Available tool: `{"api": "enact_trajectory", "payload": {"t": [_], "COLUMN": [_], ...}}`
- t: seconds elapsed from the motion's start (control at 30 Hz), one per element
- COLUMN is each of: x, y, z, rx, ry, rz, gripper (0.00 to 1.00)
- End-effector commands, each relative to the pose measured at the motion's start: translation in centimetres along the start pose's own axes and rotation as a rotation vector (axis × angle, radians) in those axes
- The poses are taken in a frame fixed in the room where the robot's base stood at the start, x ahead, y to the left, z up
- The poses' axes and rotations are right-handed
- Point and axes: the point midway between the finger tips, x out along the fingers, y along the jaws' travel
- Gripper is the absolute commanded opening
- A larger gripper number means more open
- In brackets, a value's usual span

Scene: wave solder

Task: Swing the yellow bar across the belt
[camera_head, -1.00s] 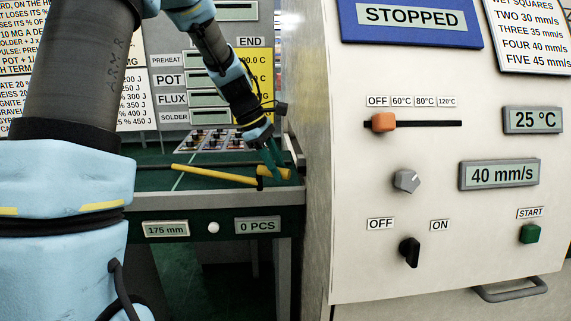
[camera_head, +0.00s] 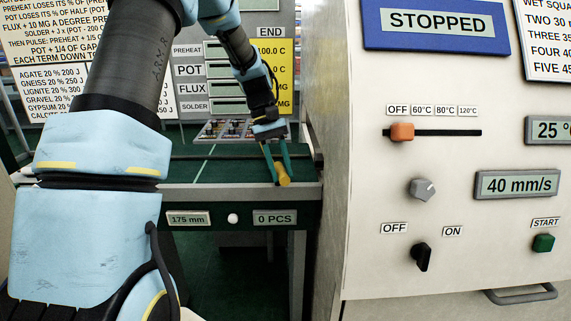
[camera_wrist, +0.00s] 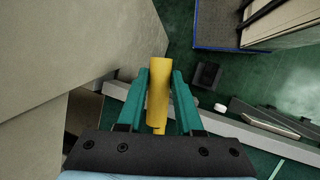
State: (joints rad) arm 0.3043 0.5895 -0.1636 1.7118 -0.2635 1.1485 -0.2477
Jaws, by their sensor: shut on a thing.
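The yellow bar (camera_head: 284,175) shows as a short yellow piece at the right end of the green belt (camera_head: 225,171), by the front rail. My gripper (camera_head: 280,178) reaches down from above, its teal fingers on either side of the bar and shut on it. In the wrist view, the yellow bar (camera_wrist: 158,92) lies lengthwise between the two fingers of my gripper (camera_wrist: 164,78). How far the bar runs behind the fingers is hidden.
The cream machine cabinet (camera_head: 330,150) stands close to the right of my gripper. A small control panel (camera_head: 222,130) lies behind the belt. The belt left of my gripper looks clear.

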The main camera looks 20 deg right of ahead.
Motion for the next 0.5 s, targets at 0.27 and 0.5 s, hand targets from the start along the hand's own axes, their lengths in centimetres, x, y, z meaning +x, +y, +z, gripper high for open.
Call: {"api": "enact_trajectory", "payload": {"t": [0.27,0.5], "x": [-0.26,-0.24], "y": [-0.71,-0.97], "z": [0.00,-0.08], "rx": [0.120,0.161], "ry": [-0.027,-0.034], "rz": [-0.051,-0.068], "gripper": [0.00,0.00]}}
